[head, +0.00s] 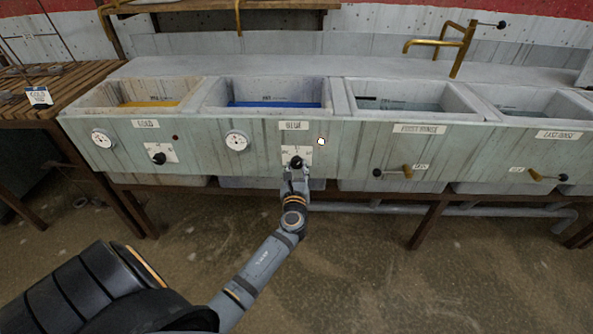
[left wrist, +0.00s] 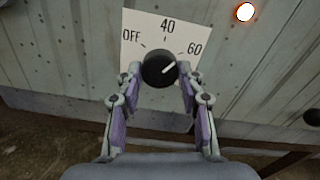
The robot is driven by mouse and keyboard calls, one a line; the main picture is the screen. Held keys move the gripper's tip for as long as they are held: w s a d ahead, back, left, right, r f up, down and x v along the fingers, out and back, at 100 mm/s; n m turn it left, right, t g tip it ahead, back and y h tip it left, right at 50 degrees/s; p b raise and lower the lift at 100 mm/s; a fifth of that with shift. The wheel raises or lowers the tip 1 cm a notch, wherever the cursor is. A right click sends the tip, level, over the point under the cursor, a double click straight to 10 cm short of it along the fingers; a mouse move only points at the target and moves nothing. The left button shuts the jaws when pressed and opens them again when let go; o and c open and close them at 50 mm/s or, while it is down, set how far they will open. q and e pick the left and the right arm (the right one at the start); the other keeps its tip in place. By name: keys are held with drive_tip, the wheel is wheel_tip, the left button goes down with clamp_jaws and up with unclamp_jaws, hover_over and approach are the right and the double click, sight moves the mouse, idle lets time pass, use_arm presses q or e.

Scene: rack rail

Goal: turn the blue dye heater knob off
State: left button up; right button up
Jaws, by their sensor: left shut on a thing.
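The blue dye heater knob (head: 296,162) is a black round knob on a white plate under the BLUE label (head: 293,126) on the trough front. In the left wrist view the knob (left wrist: 158,69) sits below the marks OFF, 40 and 60, and its white line points up and right toward 60. My left gripper (head: 294,173) reaches up to the knob from below. In the left wrist view its fingers (left wrist: 159,84) stand on both sides of the knob, shut on it. My right gripper is not in view.
A lit white lamp (head: 322,141) is right of the knob plate. A round dial (head: 237,140) is to its left. The GOLD knob (head: 158,158) is farther left, with brass taps (head: 407,171) to the right. A slatted wooden table (head: 50,95) stands at the left.

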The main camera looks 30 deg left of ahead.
use_arm(q)
drive_tip(key=shift+f+n, duration=0.15)
drive_tip(key=shift+n, duration=0.35)
drive_tip(key=shift+n+b, duration=0.35)
drive_tip(key=shift+n, duration=0.05)
drive_tip(key=n+b, duration=0.3)
drive_tip(key=n, duration=0.3)
drive_tip(key=n+b, duration=0.1)
drive_tip(key=n, duration=0.3)
drive_tip(key=shift+b, duration=0.4)
drive_tip(key=n+b, duration=0.1)
drive_tip(key=n, duration=0.2)
drive_tip(key=shift+b, duration=0.4)
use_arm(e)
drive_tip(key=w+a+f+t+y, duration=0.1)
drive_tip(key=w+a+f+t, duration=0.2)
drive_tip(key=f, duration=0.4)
use_arm(q)
drive_tip(key=shift+n+b, duration=0.45)
drive_tip(key=shift+n, duration=0.65)
drive_tip(key=shift+n+b, duration=0.4)
drive_tip(key=shift+n, duration=0.5)
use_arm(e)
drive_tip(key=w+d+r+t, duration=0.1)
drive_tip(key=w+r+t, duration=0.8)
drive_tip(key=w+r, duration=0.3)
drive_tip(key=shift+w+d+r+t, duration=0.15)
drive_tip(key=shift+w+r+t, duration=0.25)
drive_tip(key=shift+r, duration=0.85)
